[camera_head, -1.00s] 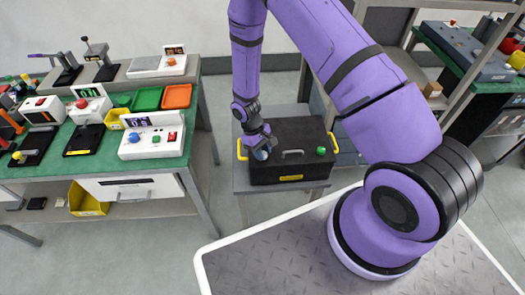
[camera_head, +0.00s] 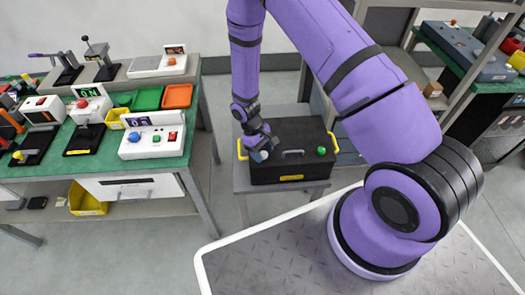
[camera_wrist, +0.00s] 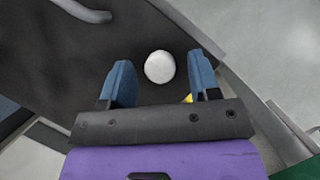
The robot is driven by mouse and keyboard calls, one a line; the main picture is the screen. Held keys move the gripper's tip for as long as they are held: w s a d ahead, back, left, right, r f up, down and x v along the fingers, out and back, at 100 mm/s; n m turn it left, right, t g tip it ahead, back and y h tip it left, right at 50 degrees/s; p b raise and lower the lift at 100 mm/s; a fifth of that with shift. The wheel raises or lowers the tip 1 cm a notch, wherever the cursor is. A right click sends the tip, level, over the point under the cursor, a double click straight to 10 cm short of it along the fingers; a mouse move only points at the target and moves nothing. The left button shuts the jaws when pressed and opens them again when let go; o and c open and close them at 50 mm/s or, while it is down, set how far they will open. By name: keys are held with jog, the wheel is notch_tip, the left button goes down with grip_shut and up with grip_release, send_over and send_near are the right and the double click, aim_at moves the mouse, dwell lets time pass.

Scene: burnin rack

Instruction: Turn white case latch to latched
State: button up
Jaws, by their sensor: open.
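A black case (camera_head: 290,172) with a grey handle sits on a small grey table. The white case latch (camera_wrist: 159,67) is a round white knob on the case's face in the wrist view. In the head view a small part of the white latch (camera_head: 260,156) shows beside my gripper, at the left of the case front. My gripper (camera_wrist: 162,82) is open, its two blue fingers (camera_wrist: 122,84) apart, with the white knob between and just beyond their tips. Whether a finger touches the knob cannot be told. The latch's turn position is not readable.
A green knob (camera_head: 321,150) is on the right of the case front. Yellow side brackets (camera_head: 241,149) stick out at the case's ends. A green-topped workbench (camera_head: 95,170) with several devices stands left. A shelf rack stands behind on the right.

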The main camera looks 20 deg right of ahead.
jog(key=v, duration=1)
jog(key=shift+w+r, duration=0.15)
jog(key=shift+r, duration=0.25)
